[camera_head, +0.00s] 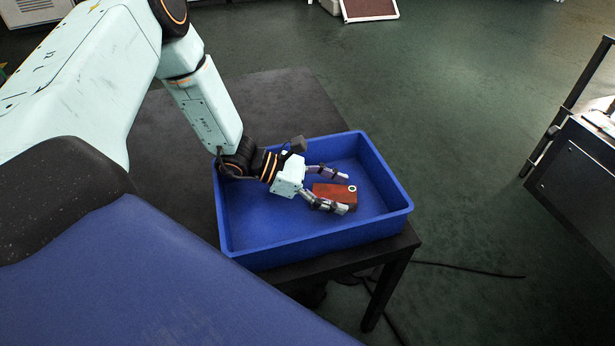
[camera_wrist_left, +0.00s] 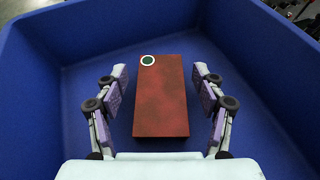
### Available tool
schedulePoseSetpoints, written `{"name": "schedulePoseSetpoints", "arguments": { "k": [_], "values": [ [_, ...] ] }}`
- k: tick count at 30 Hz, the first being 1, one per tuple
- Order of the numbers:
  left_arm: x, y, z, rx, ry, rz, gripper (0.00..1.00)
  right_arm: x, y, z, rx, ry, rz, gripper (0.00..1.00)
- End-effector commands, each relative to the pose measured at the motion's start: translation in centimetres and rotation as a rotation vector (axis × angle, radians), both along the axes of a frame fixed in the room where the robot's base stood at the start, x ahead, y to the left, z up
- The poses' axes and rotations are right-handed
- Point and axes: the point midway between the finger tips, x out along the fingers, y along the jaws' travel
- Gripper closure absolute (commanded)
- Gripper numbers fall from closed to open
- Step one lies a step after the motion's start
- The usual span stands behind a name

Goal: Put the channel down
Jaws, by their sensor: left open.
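The channel appears as a reddish-brown block (camera_head: 335,194) with a white-ringed green dot near one end. It lies in the blue bin (camera_head: 320,238), and it also shows in the left wrist view (camera_wrist_left: 162,100). My left gripper (camera_head: 335,190) reaches down into the bin. Its fingers are open, one on each side of the block. In the left wrist view the left gripper (camera_wrist_left: 162,95) shows a visible gap between each finger and the block. My right gripper is not in view.
The blue bin stands on a dark table (camera_head: 270,95), close to its right front corner. A dark machine or cabinet (camera_head: 575,180) stands at the right. A cable (camera_head: 470,270) runs over the green floor. The bin's floor is clear around the block.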

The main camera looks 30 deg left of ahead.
Motion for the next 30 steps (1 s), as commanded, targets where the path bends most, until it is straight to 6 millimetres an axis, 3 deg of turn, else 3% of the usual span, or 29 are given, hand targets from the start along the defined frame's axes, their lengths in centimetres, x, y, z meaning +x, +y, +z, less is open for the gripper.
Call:
{"name": "schedulePoseSetpoints", "arguments": {
  "k": [15, 21, 30],
  "values": [
    [-3.8, 7.5, 3.8, 0.000, -0.001, 0.005, 0.31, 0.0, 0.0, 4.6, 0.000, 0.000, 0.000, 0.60],
    [-4.6, 8.8, 4.2, 0.000, 0.000, 0.002, 0.31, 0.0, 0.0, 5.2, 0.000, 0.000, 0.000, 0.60],
    [-4.7, 9.0, 4.2, 0.001, 0.000, 0.000, 0.31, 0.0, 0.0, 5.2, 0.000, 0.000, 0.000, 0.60]
  ]
}}
